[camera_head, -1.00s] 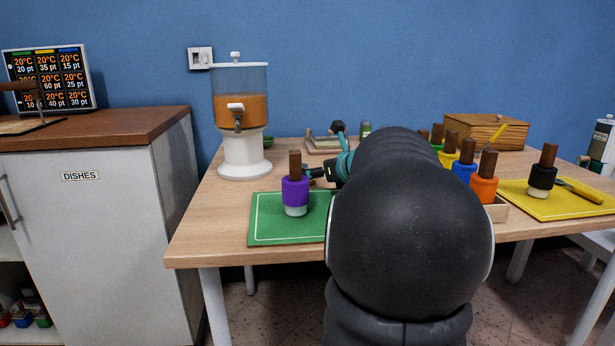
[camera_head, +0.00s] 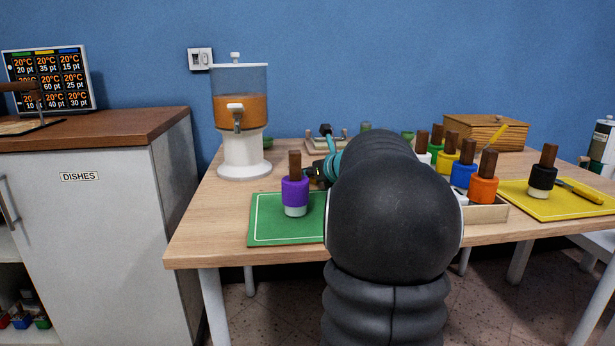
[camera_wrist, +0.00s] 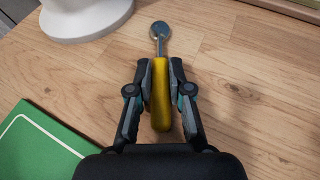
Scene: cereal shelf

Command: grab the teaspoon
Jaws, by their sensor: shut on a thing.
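The teaspoon (camera_wrist: 160,95) has a yellow handle and a silver bowl, and shows in the wrist view with its bowl pointing away from me. My gripper (camera_wrist: 161,72) has a finger on each side of the yellow handle and is shut on it. The wooden table is under the spoon; I cannot tell how high the spoon is above it. In the head view my gripper (camera_head: 314,172) is partly hidden behind my own arm, near the purple-banded container, and the spoon is not clearly visible there.
A green mat (camera_head: 268,232) holds a purple-banded container (camera_head: 295,191) with a brown top. A drink dispenser (camera_head: 241,125) stands behind it. Several coloured containers sit in a wooden tray (camera_head: 487,213) at right, beside a yellow mat (camera_head: 540,211). The table between mat and dispenser looks clear.

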